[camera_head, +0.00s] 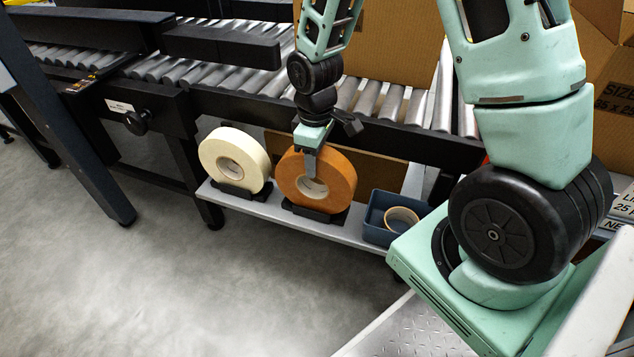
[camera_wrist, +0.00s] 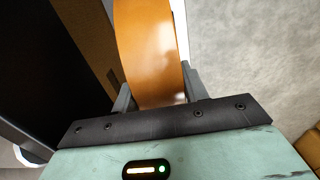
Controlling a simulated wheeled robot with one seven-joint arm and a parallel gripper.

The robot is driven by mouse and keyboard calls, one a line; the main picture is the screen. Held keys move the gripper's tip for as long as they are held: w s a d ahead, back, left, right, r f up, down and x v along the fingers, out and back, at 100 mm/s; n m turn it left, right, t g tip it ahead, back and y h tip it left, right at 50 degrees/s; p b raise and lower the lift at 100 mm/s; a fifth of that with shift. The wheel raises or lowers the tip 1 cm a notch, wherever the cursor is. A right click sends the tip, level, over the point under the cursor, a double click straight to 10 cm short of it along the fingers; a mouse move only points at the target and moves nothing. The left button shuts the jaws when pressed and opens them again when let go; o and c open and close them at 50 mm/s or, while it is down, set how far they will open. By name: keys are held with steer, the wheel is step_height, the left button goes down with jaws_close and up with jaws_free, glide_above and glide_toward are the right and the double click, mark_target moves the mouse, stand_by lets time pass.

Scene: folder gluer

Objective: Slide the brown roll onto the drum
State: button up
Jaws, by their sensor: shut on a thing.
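The brown roll (camera_head: 335,180) stands upright in a black cradle (camera_head: 315,214) on the low shelf under the conveyor. My gripper (camera_head: 316,185) reaches down from above and is shut on the roll, with one finger showing across its front face. In the wrist view the brown roll (camera_wrist: 148,50) fills the middle, between the two grey fingers of my gripper (camera_wrist: 158,92). I cannot make out the drum in either view.
A cream roll (camera_head: 234,157) stands in its own cradle just left of the brown roll. A blue bin (camera_head: 376,219) with a small tape ring (camera_head: 402,216) sits to the right on the shelf (camera_head: 258,208). The roller conveyor (camera_head: 215,75) runs above. A cardboard box (camera_head: 390,45) stands on it.

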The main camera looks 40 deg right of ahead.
steer(key=shift+r+p, duration=2.7)
steer(key=shift+r, duration=0.2)
steer(key=s+a+r+p, duration=0.5)
steer(key=a+r+p, duration=0.2)
steer(key=a+r, duration=0.1)
steer(key=shift+s+a, duration=0.15)
steer(key=shift+s, duration=0.1)
